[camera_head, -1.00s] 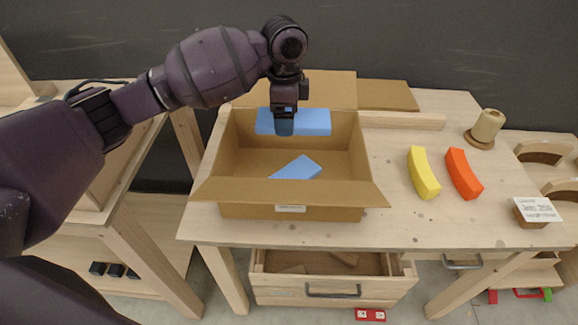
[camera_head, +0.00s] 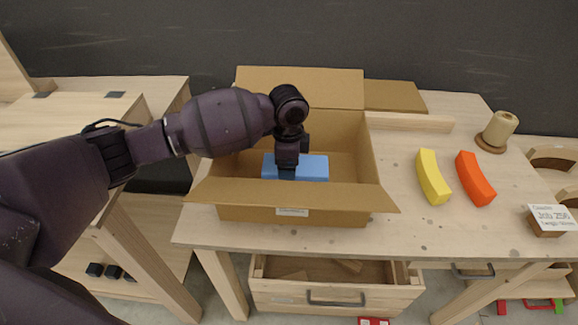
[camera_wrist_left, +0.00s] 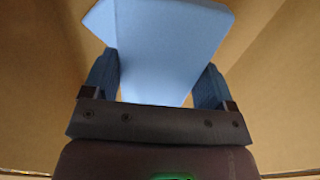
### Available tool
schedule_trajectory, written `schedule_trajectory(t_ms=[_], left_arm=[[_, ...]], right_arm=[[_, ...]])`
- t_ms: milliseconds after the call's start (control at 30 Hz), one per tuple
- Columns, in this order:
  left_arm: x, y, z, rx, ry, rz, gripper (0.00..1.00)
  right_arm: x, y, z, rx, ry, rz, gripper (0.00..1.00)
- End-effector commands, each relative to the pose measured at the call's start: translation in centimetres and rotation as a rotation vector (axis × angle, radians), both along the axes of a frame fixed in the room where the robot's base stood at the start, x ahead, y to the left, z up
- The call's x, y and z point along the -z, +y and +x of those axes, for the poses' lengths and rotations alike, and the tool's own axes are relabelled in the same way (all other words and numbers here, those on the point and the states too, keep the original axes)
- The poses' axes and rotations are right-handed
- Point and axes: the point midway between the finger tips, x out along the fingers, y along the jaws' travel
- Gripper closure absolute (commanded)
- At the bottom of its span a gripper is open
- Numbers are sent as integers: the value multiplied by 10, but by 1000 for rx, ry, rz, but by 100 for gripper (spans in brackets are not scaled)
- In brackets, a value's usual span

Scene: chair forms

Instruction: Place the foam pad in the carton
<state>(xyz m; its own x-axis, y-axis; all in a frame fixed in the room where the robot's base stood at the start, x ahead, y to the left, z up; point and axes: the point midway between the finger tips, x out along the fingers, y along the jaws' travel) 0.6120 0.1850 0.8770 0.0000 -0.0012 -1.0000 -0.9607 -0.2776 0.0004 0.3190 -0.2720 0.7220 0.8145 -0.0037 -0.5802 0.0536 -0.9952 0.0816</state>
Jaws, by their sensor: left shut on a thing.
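The open cardboard carton (camera_head: 340,195) stands on the wooden table, its flaps folded outward. My left gripper (camera_head: 287,174) reaches down inside it and is shut on a blue foam pad (camera_head: 312,168). In the left wrist view the pad (camera_wrist_left: 170,50) sits between the two blue fingers, with the carton's brown walls around it. A paler blue part (camera_wrist_left: 101,22) shows at its upper left; I cannot tell if it is a second piece. The front flap hides the carton floor, so I cannot tell whether the pad touches it. My right gripper is not in view.
A yellow curved block (camera_head: 433,178) and an orange one (camera_head: 475,179) lie right of the carton. A tan spool-like object (camera_head: 498,130) and a small card on a stand (camera_head: 551,219) are farther right. A wooden strip (camera_head: 410,122) lies behind. An open drawer (camera_head: 336,285) is below.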

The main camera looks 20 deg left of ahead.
Motion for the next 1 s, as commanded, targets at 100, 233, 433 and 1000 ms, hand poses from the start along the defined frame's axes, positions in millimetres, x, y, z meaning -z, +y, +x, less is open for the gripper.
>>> schedule_trajectory(t_ms=[100, 233, 433, 1000], left_arm=[[14, 0, 0, 0, 2, -1, 43], [13, 0, 0, 0, -1, -1, 43], [14, 0, 0, 0, -1, -1, 43], [24, 0, 0, 1, -1, 0, 0]], right_arm=[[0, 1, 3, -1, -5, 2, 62], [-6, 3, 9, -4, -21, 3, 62], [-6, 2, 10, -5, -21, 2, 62], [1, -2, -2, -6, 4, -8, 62]])
